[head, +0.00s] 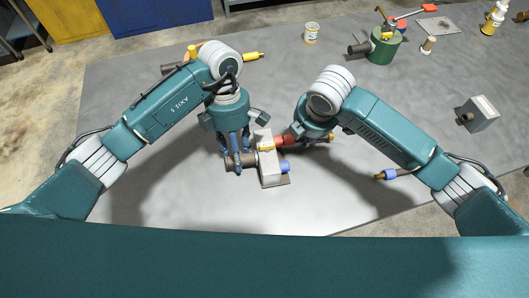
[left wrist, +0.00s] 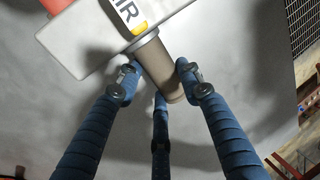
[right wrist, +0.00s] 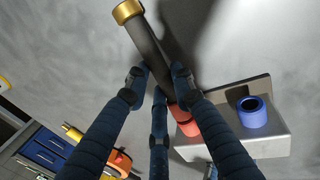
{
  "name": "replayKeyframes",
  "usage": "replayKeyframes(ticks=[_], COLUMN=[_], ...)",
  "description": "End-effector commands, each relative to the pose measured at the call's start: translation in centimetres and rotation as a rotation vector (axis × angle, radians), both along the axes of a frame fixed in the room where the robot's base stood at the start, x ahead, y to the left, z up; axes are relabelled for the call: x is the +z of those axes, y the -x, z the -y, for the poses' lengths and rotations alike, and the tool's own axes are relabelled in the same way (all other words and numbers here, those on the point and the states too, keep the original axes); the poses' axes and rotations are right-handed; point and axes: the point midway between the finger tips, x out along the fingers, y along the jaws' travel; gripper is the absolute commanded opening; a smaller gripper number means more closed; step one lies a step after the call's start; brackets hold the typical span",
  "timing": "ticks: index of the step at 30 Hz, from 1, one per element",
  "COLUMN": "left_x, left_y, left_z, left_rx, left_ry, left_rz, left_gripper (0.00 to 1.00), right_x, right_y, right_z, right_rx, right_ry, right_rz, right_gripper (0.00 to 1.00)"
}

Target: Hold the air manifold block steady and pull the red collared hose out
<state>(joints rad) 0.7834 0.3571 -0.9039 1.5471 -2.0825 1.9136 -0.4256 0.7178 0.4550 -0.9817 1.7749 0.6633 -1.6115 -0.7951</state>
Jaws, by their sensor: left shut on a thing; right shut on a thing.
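The air manifold block (head: 268,168) is a pale grey block on a flat plate, in the middle of the table. Its label shows in the left wrist view (left wrist: 90,42). My left gripper (head: 238,163) is shut on the brownish pipe stub (left wrist: 162,70) on the block's left side. The red collared hose (right wrist: 148,45) is dark grey with a brass end. Its red collar (right wrist: 185,122) is against the block; I cannot tell how deep it sits. My right gripper (right wrist: 158,85) is shut around the hose beside the collar. A blue port (right wrist: 252,112) sticks out of the block nearby.
A grey box (head: 480,112) stands at far right. A green canister (head: 380,50) and a white cup (head: 311,33) stand at the back. The table in front of the block is clear.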

Motion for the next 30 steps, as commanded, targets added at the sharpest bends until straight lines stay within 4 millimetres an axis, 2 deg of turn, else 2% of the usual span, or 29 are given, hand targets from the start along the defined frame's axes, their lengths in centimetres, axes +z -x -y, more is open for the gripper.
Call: replayKeyframes(ticks=[30], left_x=[0.0], left_y=[0.0], left_z=[-0.2], left_rx=[0.002], left_ry=[-0.005], left_rz=[0.000], left_gripper=[0.00], right_x=[0.0], right_y=[-0.7], right_z=[2.7], right_rx=[-0.004], right_ry=[0.004], right_rz=[0.002], right_gripper=[0.00])
